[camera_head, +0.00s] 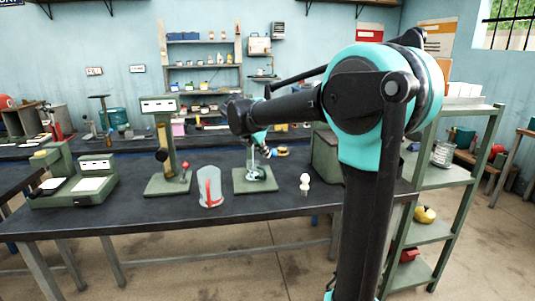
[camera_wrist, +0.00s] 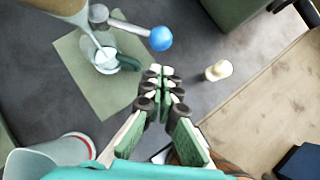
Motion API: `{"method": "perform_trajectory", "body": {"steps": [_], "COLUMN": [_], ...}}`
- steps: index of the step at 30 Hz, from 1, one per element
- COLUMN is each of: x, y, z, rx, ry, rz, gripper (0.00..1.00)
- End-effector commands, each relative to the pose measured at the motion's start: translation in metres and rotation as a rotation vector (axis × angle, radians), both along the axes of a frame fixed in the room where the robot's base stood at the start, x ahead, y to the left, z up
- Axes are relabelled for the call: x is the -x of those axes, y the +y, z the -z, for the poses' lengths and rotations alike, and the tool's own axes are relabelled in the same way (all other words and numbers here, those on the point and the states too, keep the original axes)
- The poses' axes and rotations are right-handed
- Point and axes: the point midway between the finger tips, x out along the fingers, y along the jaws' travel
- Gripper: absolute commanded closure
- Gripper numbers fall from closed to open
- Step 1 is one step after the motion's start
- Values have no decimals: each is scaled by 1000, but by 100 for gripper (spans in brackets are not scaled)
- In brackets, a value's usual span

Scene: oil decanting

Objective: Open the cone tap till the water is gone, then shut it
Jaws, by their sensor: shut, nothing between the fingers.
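The glass cone (camera_wrist: 62,6) is at the top left of the wrist view, cut by the edge. A silver tap lever (camera_wrist: 122,24) with a blue ball end (camera_wrist: 160,39) sticks out to its right. A pale streak runs from the cone down to a clear cup (camera_wrist: 105,62) with a dark green handle; I cannot tell whether it is liquid or glass. The cup stands on a green base plate (camera_wrist: 72,54). My gripper (camera_wrist: 162,72) is shut and empty, below the blue ball in the picture and apart from it. In the head view my arm partly hides the cone.
A clear jug with a red handle (camera_head: 210,188) stands left of the base plate. A small white knobbed object (camera_head: 305,183) stands on its right. A green scale stand (camera_head: 166,150) is further left, and a green box (camera_head: 326,155) is at the right. The front bench edge is clear.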

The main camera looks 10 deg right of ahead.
Motion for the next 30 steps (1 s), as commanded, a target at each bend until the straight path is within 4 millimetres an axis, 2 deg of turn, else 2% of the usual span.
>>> {"method": "perform_trajectory", "body": {"steps": [9,15,20,30], "x": [33,48,52,53], "y": [29,39,43,43], "z": [-48,-71,-78,-79], "rx": [-1,-1,0,-1], "ry": [-1,-1,-2,-1], "rz": [-2,-1,2,2], "gripper": [100,100,100,100]}}
